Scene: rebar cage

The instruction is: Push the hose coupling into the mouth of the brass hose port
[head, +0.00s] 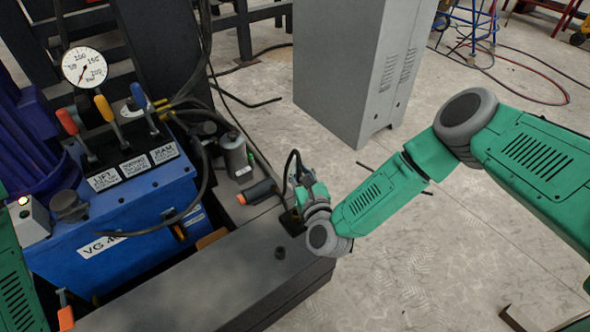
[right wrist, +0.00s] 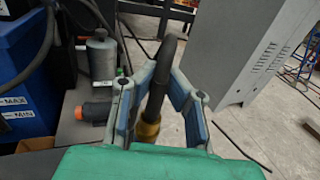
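The black hose (right wrist: 168,55) hangs in an arc, and its dark lower end, the hose coupling (right wrist: 155,101), points down. A brass collar, apparently the hose port (right wrist: 148,130), shows directly below the coupling in the right wrist view. I cannot tell whether the coupling is inside its mouth or only above it. My right gripper (right wrist: 163,88) has a finger on each side of the coupling and appears shut on it. My left gripper is out of view.
The blue hydraulic unit (head: 130,205) with levers and a gauge (head: 84,67) stands at left. A grey cylinder (head: 235,153) and an orange-capped part (head: 258,192) are close left of my right gripper. A grey cabinet (head: 345,70) stands behind. Floor at right is mostly clear.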

